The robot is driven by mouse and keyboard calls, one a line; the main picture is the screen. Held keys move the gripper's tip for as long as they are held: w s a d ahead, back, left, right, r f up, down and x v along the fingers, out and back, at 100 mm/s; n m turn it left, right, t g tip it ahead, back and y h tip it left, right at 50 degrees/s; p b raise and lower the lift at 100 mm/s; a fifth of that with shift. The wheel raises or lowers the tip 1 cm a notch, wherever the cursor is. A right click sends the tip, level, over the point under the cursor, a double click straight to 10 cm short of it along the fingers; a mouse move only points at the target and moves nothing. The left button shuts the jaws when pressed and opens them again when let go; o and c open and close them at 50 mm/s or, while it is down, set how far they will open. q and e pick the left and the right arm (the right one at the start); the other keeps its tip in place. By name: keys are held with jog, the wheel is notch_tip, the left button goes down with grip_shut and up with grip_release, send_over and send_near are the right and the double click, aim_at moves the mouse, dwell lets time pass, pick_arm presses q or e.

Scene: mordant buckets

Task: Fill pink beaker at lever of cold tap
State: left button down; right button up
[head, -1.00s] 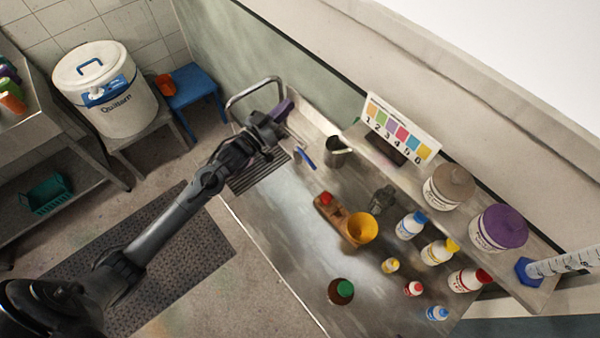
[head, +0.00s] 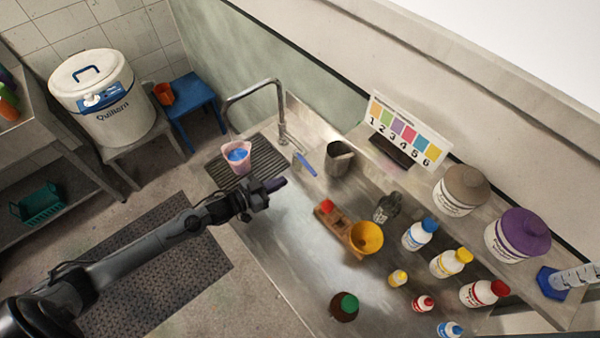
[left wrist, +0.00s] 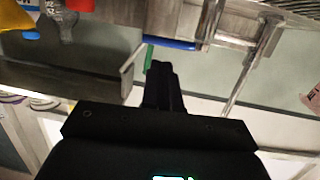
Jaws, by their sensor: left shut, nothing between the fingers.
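The pink beaker (head: 241,167) stands upright on the dark drain grate, below the spout of the tap (head: 281,118). Blue shows inside its mouth; I cannot tell whether it is liquid. The beaker's edge also shows at the right of the left wrist view (left wrist: 313,99). The blue lever (head: 306,165) sticks out near the tap's foot; it also shows in the left wrist view (left wrist: 171,43). My left gripper (head: 275,185) is shut and empty, in front of the tap, apart from beaker and lever. My right gripper is not in view.
A grey metal jug (head: 338,160) stands right of the lever. A yellow funnel (head: 366,237) on a wooden block and several bottles fill the right of the steel counter. A numbered colour card (head: 405,131) stands behind. The counter's front middle is clear.

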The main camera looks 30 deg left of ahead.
aim_at(306, 163)
pick_arm(q)
jog(key=x, duration=0.8)
jog(key=shift+w+d, duration=0.1)
jog(key=shift+w, duration=0.05)
jog(key=shift+w+d+f, duration=0.15)
jog(key=shift+w+d, duration=0.2)
jog(key=shift+w, duration=0.2)
jog(key=shift+s+f, duration=0.1)
jog(key=shift+s, duration=0.05)
